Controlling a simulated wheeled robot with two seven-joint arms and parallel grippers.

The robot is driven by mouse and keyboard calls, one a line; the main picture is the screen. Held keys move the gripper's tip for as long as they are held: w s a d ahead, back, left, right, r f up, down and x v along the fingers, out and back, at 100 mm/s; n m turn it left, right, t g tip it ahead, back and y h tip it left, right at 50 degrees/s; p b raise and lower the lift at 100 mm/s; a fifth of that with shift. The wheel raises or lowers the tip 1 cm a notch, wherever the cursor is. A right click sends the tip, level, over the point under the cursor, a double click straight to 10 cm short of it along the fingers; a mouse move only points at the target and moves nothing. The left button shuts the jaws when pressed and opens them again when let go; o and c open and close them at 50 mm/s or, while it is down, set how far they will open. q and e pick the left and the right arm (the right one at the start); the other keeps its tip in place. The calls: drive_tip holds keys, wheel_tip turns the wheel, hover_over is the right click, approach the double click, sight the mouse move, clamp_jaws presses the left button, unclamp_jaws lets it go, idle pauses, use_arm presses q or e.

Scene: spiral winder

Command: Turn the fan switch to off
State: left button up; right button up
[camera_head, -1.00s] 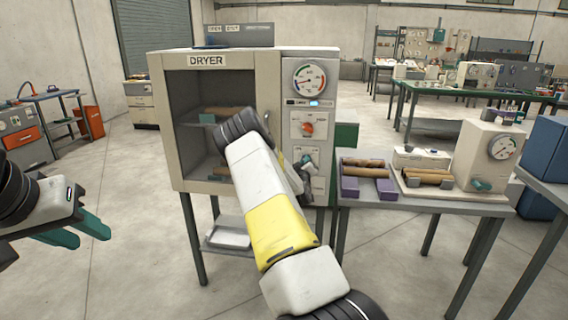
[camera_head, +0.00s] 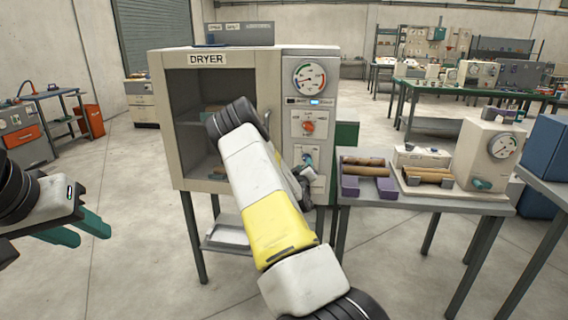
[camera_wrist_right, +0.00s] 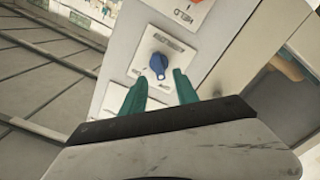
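The white dryer (camera_head: 220,60) stands ahead with a control panel on its right side. A blue knob (camera_head: 307,158) sits low on the panel. In the right wrist view the blue knob (camera_wrist_right: 158,64) is on a white plate whose small label I cannot read. My right gripper (camera_wrist_right: 160,80) is open, its two teal fingers spread just short of the blue knob, apparently not gripping it. In the head view my right forearm partly hides the gripper. My left gripper (camera_head: 92,235) is open and empty at the far left.
An orange knob (camera_head: 308,127) and a round gauge (camera_head: 309,78) are above the blue knob. A side table (camera_head: 430,203) holds brown rolls (camera_head: 366,170) and a gauge box (camera_head: 487,155).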

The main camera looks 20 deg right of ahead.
drive_tip(key=v, duration=0.3)
drive_tip(key=shift+w, duration=0.1)
idle(0.3)
drive_tip(key=s+a+r+m+g+y, duration=0.25)
drive_tip(key=s+a+r+y, duration=0.25)
drive_tip(key=s+a+r, duration=0.45)
drive_tip(key=s+a+r+m+g+y, duration=0.2)
drive_tip(key=s+a+r+g+y, duration=0.35)
drive_tip(key=a, duration=0.65)
drive_tip(key=s+a+r+n, duration=0.1)
drive_tip(key=s+a+r, duration=0.1)
drive_tip(key=s, duration=1)
drive_tip(key=s+a+r+n+g, duration=0.1)
drive_tip(key=s+a, duration=0.4)
drive_tip(key=s, duration=0.6)
drive_tip(key=shift+s+a+r+n+y, duration=0.2)
drive_tip(key=shift+s+r+n+y, duration=0.2)
drive_tip(key=shift+r+n, duration=0.3)
